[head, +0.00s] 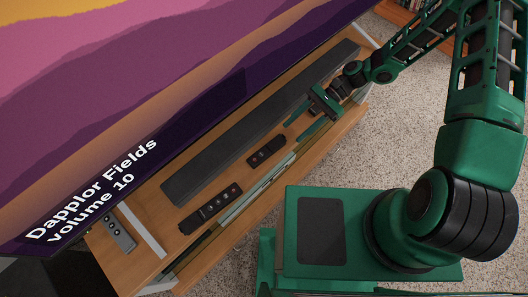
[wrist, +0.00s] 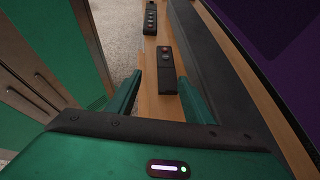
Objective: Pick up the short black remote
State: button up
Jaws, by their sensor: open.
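The short black remote (head: 266,151) lies on the wooden TV stand in front of the soundbar. In the wrist view this remote (wrist: 167,68) appears between and just beyond the fingertips, nearer the right finger. My gripper (head: 293,134) is open and empty, to the right of the short remote in the head view and seemingly above the stand. Its two green fingers (wrist: 160,78) point towards the remote. I cannot tell the exact height gap. A longer black remote (head: 210,208) lies further left; its near part also shows in the wrist view (wrist: 150,18).
A long dark soundbar (head: 262,122) runs along the wooden stand (head: 145,192), below a large screen (head: 130,90). A grey remote (head: 118,233) lies at the stand's left end. Carpet (head: 395,130) lies in front. The stand's front edge is close to the remotes.

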aim_at(263, 153)
jog(key=a, duration=0.2)
jog(key=f+y, duration=0.1)
jog(key=shift+s+a+f+m, duration=0.1)
jog(key=shift+s+a+m, duration=0.3)
jog(key=shift+x, duration=5.2)
jog(key=shift+d+f, duration=0.1)
jog(key=c, duration=0.9)
